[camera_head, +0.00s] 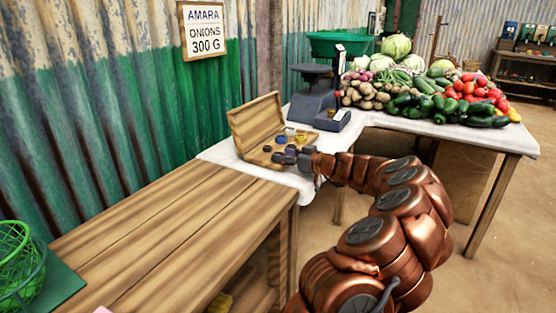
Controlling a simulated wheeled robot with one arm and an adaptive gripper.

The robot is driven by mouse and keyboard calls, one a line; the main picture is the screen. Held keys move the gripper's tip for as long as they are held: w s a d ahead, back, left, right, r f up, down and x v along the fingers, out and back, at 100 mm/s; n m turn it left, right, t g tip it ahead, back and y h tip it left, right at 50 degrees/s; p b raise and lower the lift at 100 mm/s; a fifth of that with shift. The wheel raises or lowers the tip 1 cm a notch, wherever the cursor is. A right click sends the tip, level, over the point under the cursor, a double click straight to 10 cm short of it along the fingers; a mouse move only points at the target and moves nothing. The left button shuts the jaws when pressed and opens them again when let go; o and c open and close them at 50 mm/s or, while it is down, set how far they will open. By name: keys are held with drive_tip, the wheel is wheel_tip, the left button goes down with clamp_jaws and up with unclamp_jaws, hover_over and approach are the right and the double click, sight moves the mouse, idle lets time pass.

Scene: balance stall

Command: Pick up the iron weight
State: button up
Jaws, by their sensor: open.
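An open wooden box (257,117) stands on the white-covered table, its lid tilted back. Several small weights sit in it. My gripper (284,158) is over the front right part of the box, with my copper arm reaching in from the lower right. It is open and hides part of the tray. I cannot tell whether its fingers touch a weight.
A dark scale (316,92) stands just behind the box to the right. Heaped vegetables (430,92) cover the table beyond. A sign (203,31) hangs on the corrugated wall.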

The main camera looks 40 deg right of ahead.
drive_tip(key=shift+w+f, duration=0.1)
drive_tip(key=shift+w, duration=0.35)
drive_tip(key=c, duration=0.9)
drive_tip(key=shift+s, duration=0.1)
drive_tip(key=shift+c, duration=0.2)
